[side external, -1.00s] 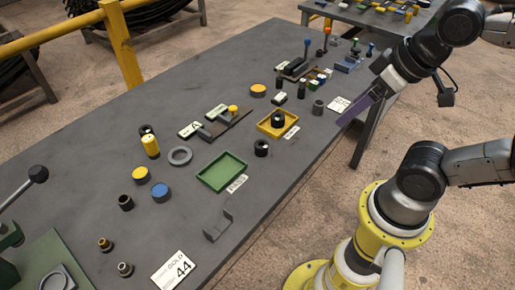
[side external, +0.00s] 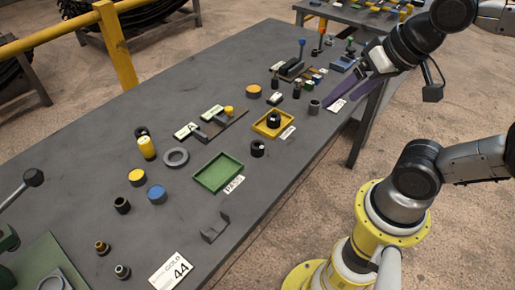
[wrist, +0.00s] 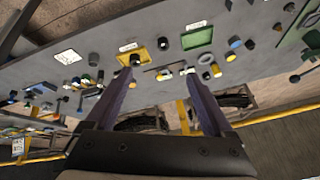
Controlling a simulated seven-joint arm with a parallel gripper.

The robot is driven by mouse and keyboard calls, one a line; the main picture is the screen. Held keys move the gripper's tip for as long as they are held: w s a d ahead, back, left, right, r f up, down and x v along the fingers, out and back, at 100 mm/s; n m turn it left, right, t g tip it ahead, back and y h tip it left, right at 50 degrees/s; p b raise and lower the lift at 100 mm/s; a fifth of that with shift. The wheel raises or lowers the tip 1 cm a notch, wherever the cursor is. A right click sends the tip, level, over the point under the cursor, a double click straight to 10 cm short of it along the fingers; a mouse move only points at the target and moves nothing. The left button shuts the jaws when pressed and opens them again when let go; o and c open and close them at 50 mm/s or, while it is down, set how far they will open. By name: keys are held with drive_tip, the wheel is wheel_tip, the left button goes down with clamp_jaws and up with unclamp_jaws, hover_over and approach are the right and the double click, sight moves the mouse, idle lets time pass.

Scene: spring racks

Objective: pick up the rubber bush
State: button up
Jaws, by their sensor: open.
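Several short black cylinders could be the rubber bush; I cannot tell for sure which it is. One black ring-like piece (side external: 257,148) stands between the yellow and green trays. Another black piece (side external: 274,119) sits in the yellow tray (side external: 260,128). A black hollow cylinder (side external: 122,205) stands nearer the front left, and a dark ring (side external: 141,132) lies behind the yellow cylinder. My gripper (side external: 328,104), with long purple fingers, is open and empty above the table's right edge. In the wrist view my gripper (wrist: 157,80) has its fingers apart, with the table beyond.
A green tray (side external: 218,186) lies mid-table, with a grey bracket (side external: 214,228) in front. A grey ring (side external: 176,157), a yellow cylinder (side external: 147,148) and blue (side external: 157,195) and yellow discs stand to the left. Small fixtures with upright handles crowd the far right. The near right edge is mostly clear.

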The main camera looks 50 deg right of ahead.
drive_tip(key=w+r+m+g, duration=0.1)
drive_tip(key=w+r+m, duration=0.1)
drive_tip(key=w+m, duration=0.6)
drive_tip(key=m+g, duration=0.4)
drive_tip(key=m, duration=0.2)
hover_over(257, 145)
wheel_tip(257, 145, down, 13)
drive_tip(key=shift+g, duration=0.5)
drive_tip(key=f, duration=1.1)
drive_tip(key=shift+s+a, duration=0.25)
drive_tip(key=shift+a, duration=0.1)
drive_tip(key=shift+s+f, duration=0.1)
drive_tip(key=shift+f, duration=2.8)
drive_tip(key=shift+c, duration=0.4)
clamp_jaws()
